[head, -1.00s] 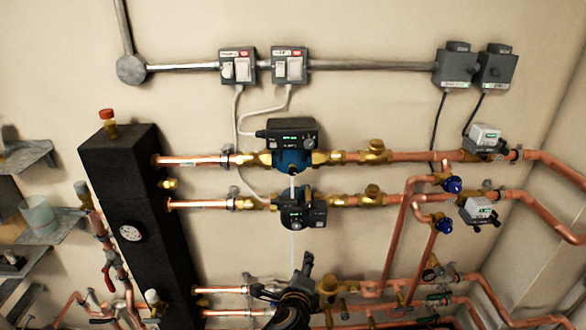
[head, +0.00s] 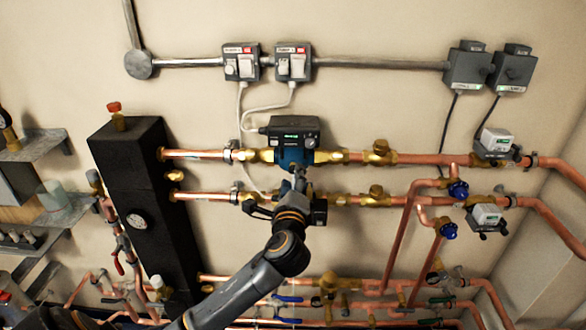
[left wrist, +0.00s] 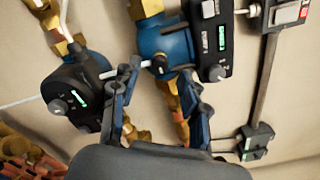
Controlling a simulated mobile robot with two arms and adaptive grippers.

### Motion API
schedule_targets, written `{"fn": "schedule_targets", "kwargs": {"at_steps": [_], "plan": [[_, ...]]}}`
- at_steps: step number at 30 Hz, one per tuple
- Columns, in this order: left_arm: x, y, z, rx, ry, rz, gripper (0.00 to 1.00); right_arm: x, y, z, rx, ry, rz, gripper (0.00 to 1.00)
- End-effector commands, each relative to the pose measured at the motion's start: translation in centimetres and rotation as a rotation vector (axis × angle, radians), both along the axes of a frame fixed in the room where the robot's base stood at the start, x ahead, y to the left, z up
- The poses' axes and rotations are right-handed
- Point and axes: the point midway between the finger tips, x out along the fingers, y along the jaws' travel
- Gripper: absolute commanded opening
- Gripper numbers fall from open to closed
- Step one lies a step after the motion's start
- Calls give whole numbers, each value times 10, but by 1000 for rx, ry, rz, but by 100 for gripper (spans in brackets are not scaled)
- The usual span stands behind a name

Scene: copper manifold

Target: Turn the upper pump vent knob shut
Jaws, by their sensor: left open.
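The upper pump (head: 289,157) has a blue body and a dark control box with a green light, set in the upper copper pipe. My left gripper (head: 298,179) is in front of the lower part of this pump and hides its vent area in the head view. In the left wrist view, the upper pump's blue body (left wrist: 176,45) is just beyond the fingertips. My right gripper is not in view.
The lower pump (left wrist: 78,90) lies close beside the left finger, and my arm partly covers it in the head view. Copper pipes and brass valves (head: 376,195) flank the pumps. A black column (head: 145,200) stands at left. Grey switch boxes (head: 292,62) hang above.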

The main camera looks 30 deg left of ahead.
Motion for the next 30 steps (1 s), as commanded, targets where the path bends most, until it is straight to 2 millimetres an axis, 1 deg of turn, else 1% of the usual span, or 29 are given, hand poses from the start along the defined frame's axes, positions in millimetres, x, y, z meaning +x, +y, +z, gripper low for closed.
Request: {"fn": "schedule_targets", "kwargs": {"at_steps": [1, 3, 6, 10, 17, 18, 20, 21, 23, 24, 30], "plan": [[7, 5, 2, 1, 0, 2, 45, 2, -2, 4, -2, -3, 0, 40], [15, 9, 2, 1, 0, 2, 45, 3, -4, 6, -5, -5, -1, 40], [22, 14, 1, 1, 0, 1, 45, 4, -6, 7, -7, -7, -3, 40], [27, 17, 0, 0, 0, 1, 45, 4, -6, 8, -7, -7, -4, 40], [27, 17, 0, 0, 0, 0, 45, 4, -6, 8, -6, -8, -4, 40], [27, 17, 0, 0, 0, 0, 41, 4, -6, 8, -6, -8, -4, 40], [27, 17, 0, 0, 0, 0, 29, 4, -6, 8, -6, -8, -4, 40], [27, 17, 0, 0, 0, 0, 20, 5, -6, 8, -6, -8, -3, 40], [27, 17, 0, 0, 0, 0, 8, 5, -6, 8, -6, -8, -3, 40], [27, 17, 0, 0, 0, 0, 0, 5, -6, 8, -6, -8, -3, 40], [27, 17, -1, -5, -2, 1, 0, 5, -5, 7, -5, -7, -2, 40]]}}
